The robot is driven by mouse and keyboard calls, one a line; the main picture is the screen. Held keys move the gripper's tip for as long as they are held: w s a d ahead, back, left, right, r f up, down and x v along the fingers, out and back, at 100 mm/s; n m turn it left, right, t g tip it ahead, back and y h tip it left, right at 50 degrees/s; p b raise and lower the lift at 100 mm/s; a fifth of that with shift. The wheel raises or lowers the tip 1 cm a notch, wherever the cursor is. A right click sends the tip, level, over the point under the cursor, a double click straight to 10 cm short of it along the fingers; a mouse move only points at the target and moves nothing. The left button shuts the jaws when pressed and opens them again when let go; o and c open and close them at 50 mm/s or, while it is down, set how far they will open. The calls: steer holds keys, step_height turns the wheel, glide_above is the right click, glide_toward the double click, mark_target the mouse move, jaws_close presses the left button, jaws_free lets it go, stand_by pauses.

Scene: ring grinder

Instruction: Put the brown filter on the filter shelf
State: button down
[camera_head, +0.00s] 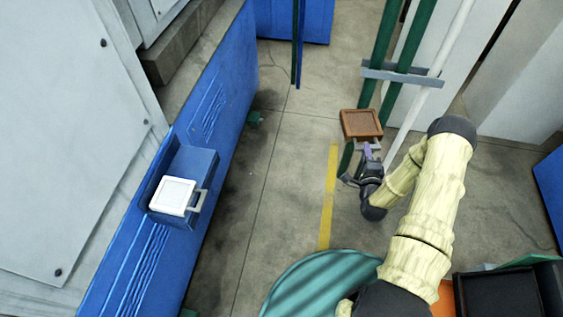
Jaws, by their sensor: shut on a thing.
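The brown filter (361,124) is a square, shallow, brown-framed piece with a handle on its near side. My gripper (369,152) is shut on that handle, and the filter extends beyond the fingertips. The filter appears in front of green posts and a grey crossbar on the right side; whether it rests on anything below cannot be told. A white filter (174,196) with a pale handle sits in a blue box-like holder (201,163) on the blue machine at left. I cannot tell which structure is the filter shelf.
Green posts (404,50), a grey crossbar (402,76) and a white pole (440,62) stand near the filter. The blue machine (215,100) runs along the left. A yellow line (328,195) marks the open concrete floor (280,165) between.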

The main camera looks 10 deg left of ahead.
steer(key=w+a+n+g+y+b, duration=0.2)
steer(key=a+n+g+y+b, duration=0.15)
steer(key=a+n+y, duration=0.6)
steer(key=s+a+f+n+g+y+b, duration=0.1)
steer(key=s+a+n+g+y+b, duration=0.1)
steer(key=a, duration=0.7)
steer(key=s+a+f+n+g+y+b, duration=0.2)
steer(key=s+a+n+g+y+b, duration=0.1)
steer(key=a+g, duration=0.6)
steer(key=s+n+y, duration=0.1)
steer(key=y, duration=0.1)
steer(key=shift+s+a+f+y, duration=0.15)
steer(key=shift+f+y, duration=0.05)
steer(key=shift+y, duration=0.15)
steer(key=shift+a+b, duration=0.1)
steer(key=shift+b, duration=0.2)
steer(key=w+a+f+b, duration=0.1)
steer(key=a+f+b, duration=0.3)
steer(key=a, duration=0.7)
steer(key=shift+a+f, duration=0.4)
steer(key=shift+f, duration=0.1)
steer(key=shift+d, duration=0.1)
